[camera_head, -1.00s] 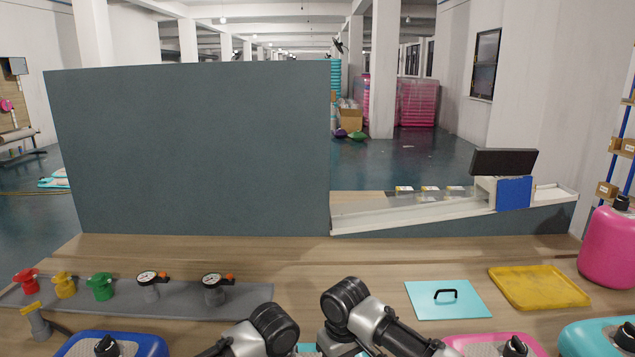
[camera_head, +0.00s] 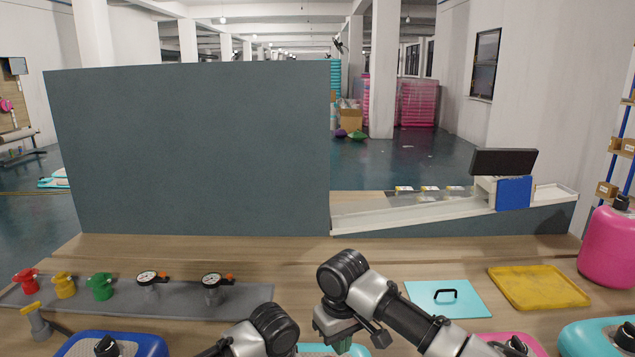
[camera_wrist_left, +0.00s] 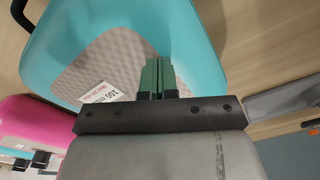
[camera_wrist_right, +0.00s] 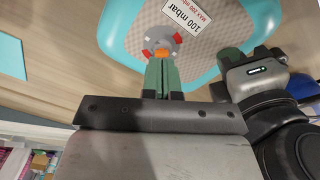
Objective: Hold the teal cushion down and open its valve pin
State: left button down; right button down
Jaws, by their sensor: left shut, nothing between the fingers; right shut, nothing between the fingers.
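The teal cushion (camera_wrist_left: 195,45) has a grey patterned top and a white label, and only slivers of it show in the head view (camera_head: 358,351). In the right wrist view, its grey round valve (camera_wrist_right: 172,42) with red tabs carries an orange pin (camera_wrist_right: 150,53) beside a "100 mbar" label. My right gripper (camera_wrist_right: 161,60) is shut and empty, its green tips lined up with the valve; whether they touch it, I cannot tell. My left gripper (camera_wrist_left: 158,62) is shut and empty over the cushion. Contact there is unclear too.
A teal lid (camera_head: 425,300) and yellow tray (camera_head: 540,288) lie right. A grey strip (camera_head: 190,303) holds gauges and coloured fittings. A tall panel (camera_head: 190,150) stands behind.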

jog(key=shift+s+a+f, duration=0.2)
jog(key=shift+a+f, duration=0.05)
jog(key=shift+f, duration=0.85)
jog(key=shift+s+a+f, duration=0.2)
jog(key=shift+a+f, duration=0.05)
jog(key=shift+f, duration=0.9)
jog(key=shift+s+a+f, duration=0.2)
jog(key=shift+a+f, duration=0.05)
jog(key=shift+f, duration=0.85)
jog(key=shift+w, duration=0.55)
jog(key=shift+d, duration=0.2)
jog(key=shift+w+d, duration=0.15)
jog(key=shift+d, duration=0.05)
jog(key=shift+w+d, duration=0.2)
jog(key=shift+d, duration=0.05)
jog(key=shift+w+d, duration=0.1)
jog(key=shift+w, duration=0.05)
jog(key=shift+d, duration=0.1)
